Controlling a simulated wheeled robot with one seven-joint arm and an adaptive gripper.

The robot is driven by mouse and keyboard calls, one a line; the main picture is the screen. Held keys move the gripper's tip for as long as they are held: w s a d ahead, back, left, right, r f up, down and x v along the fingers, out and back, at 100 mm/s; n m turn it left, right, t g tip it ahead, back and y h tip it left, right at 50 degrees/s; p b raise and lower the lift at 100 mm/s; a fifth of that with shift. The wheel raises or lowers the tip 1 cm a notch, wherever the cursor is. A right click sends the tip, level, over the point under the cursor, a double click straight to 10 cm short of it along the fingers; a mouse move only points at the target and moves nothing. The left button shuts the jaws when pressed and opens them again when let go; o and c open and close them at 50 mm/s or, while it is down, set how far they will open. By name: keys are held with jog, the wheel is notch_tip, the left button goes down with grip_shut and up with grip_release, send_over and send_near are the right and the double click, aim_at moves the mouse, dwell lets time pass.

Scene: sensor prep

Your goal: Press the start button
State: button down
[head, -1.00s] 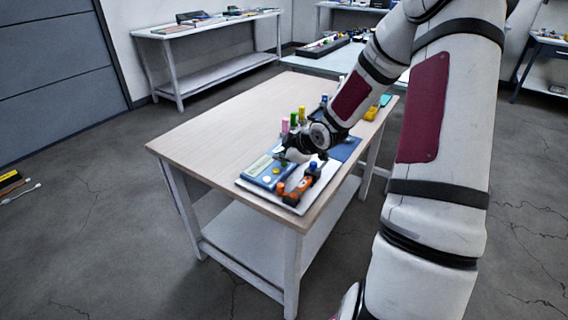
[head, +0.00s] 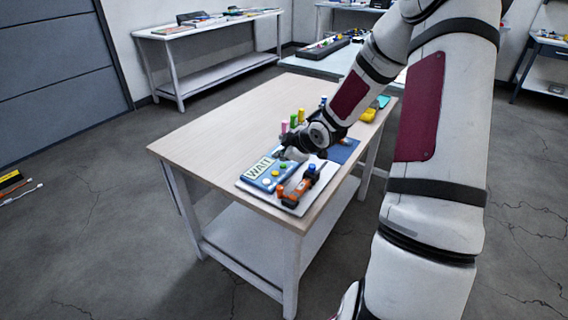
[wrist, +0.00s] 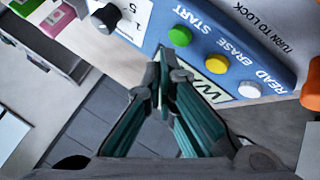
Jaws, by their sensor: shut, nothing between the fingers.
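The blue control box (head: 256,184) lies on a white board on the table, and its display reads WAIT (head: 258,168). In the wrist view the box (wrist: 228,42) shows a green button (wrist: 180,35) labelled START, a yellow button (wrist: 216,63) labelled ERASE and a white button (wrist: 249,89) labelled READ. My gripper (wrist: 168,72) is shut and empty, its tips showing just below the green button and overlapping the display's edge. The green button is uncovered, and the tips look apart from it. In the head view my gripper (head: 286,157) is over the box's far right end.
An orange device with a blue knob (head: 304,184) lies beside the box on the white board (head: 289,208). Pink, green and yellow upright pieces (head: 293,119) stand behind. A black knob (wrist: 105,18) shows in the wrist view. The left part of the table (head: 215,135) is clear.

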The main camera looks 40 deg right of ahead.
jog(key=shift+r, duration=0.1)
notch_tip(320, 180, up, 5)
jog(key=p, duration=0.5)
dwell(1.0)
notch_tip(320, 180, up, 10)
jog(key=m+g+h+p, duration=0.1)
jog(key=g+h+p, duration=0.1)
send_over(282, 166)
jog(key=s+a, duration=0.5)
jog(key=s, duration=0.1)
jog(key=s+a+r+m+g+h+p, duration=0.1)
jog(key=s+a+r+m+g+p, duration=0.15)
jog(key=s+a+r, duration=0.55)
jog(key=s+a+r+m+y+p, duration=0.1)
jog(key=s+a+r, duration=0.3)
jog(key=s, duration=0.7)
jog(key=s+a+r+m+y+p, duration=0.1)
jog(key=s+a+r+m, duration=0.3)
jog(key=s, duration=0.8)
jog(key=shift+s+a+r+m+y, duration=0.35)
jog(key=shift+a+r, duration=0.4)
jog(key=shift+a, duration=0.45)
jog(key=shift+d+g, duration=0.15)
jog(key=shift+g, duration=0.1)
